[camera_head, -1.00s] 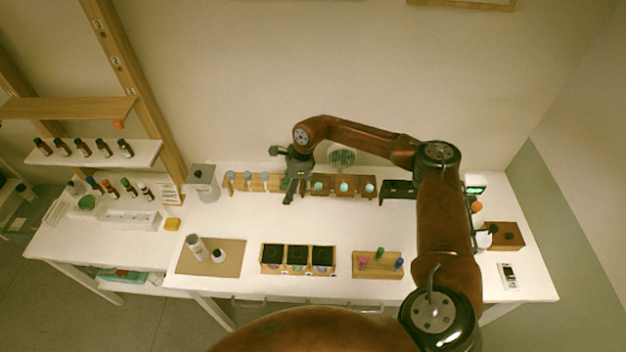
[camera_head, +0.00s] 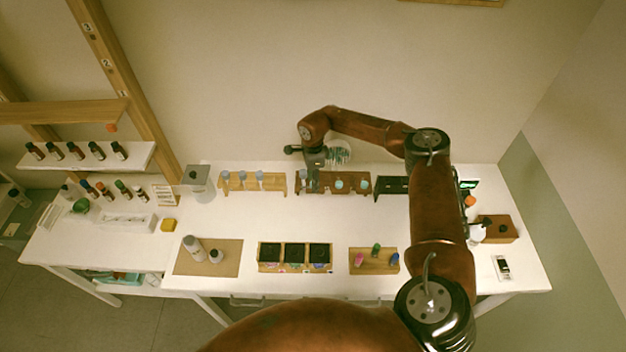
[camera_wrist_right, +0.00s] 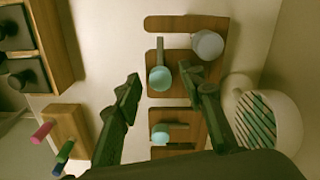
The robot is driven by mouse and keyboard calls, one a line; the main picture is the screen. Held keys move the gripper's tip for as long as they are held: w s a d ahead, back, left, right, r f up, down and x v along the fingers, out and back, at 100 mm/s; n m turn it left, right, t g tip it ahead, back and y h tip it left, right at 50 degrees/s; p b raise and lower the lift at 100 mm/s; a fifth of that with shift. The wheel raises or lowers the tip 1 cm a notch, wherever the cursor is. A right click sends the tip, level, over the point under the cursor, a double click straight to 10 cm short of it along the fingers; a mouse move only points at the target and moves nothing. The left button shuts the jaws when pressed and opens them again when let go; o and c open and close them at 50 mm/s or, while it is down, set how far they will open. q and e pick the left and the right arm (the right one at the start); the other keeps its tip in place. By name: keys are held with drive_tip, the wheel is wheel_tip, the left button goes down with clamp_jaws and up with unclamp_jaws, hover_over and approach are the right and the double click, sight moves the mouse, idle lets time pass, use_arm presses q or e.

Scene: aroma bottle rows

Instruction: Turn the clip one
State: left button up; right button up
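A dark brown wooden rack (camera_head: 330,189) stands at the back of the white table and holds upright pieces with round heads, likely the clips. Two show pale teal heads, a middle one (camera_head: 338,184) and a right one (camera_head: 364,183). In the right wrist view, a teal head on a grey stem (camera_wrist_right: 160,80), another teal one (camera_wrist_right: 160,134) and a grey head (camera_wrist_right: 207,44) show against wooden plates. My right gripper (camera_head: 312,180) is over the rack's left end, fingers apart, hiding part of it. I cannot see it touching anything. My left gripper is not in view.
A pale wooden rack (camera_head: 250,185) stands left of the brown one, a black stand (camera_head: 391,187) right of it. A striped round object (camera_head: 338,152) is behind my gripper. Dark bins (camera_head: 294,254) and a small wooden stand (camera_head: 373,263) are in front. The table's middle is clear.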

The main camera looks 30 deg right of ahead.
drive_tip(key=shift+c, duration=0.4)
clamp_jaws()
